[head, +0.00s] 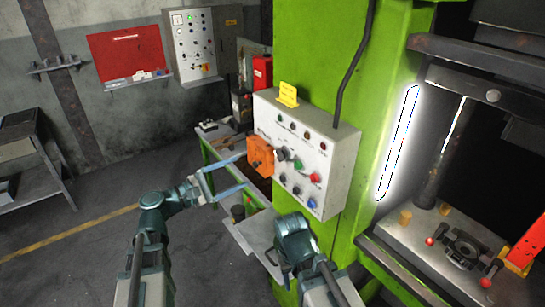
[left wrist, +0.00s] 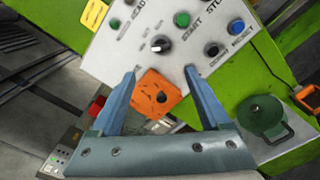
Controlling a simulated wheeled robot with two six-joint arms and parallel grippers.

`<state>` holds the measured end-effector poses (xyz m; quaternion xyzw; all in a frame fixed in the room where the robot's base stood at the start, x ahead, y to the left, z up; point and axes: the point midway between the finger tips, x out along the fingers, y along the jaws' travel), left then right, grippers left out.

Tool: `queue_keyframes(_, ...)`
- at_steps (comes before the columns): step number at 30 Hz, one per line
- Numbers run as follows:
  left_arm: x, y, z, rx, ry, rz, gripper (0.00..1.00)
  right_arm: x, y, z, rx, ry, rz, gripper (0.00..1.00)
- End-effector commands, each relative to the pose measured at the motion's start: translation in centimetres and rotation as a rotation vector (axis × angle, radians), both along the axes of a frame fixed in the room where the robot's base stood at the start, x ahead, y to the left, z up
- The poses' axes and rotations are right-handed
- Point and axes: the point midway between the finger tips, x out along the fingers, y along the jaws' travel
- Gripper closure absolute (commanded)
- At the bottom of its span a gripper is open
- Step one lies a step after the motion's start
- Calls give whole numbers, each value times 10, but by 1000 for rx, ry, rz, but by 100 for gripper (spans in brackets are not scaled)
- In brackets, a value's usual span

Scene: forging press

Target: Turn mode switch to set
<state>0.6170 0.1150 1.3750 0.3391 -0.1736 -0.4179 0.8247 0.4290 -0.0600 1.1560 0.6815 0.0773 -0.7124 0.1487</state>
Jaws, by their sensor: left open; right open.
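The grey-white control box (head: 318,190) is mounted on the green press and carries lamps, push buttons and black knobs. A black rotary switch with a pale pointer (left wrist: 160,44) sits in its panel; it also shows in the head view (head: 283,154). I cannot read its mode labels. My left gripper (head: 248,171) is open and empty in front of the box's left side. In the left wrist view its fingertips (left wrist: 160,71) straddle the line to the switch, apart from it. My right gripper (head: 293,242) is below the box, seen from behind, its fingers mostly hidden.
An orange box (head: 260,155) sticks out at the control box's left side and shows between my left fingers in the left wrist view (left wrist: 157,92). A yellow tag (head: 288,94) stands on top. A green bench (head: 222,170) is behind.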

Motion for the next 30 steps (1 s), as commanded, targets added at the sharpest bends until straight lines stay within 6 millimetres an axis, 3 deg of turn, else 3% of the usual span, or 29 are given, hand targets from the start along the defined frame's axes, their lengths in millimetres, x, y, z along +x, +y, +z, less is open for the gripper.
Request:
queue_keyframes(5, 9, -13, -1, 2, -1, -6, 20, 0, 0, 0, 0, 0, 0, 50)
queue_keyframes(21, 69, -95, -1, 5, -2, -6, 20, 0, 0, 0, 0, 0, 0, 50)
queue_keyframes(30, 80, -112, -1, 5, -2, -3, 20, 0, 0, 0, 0, 0, 0, 50)
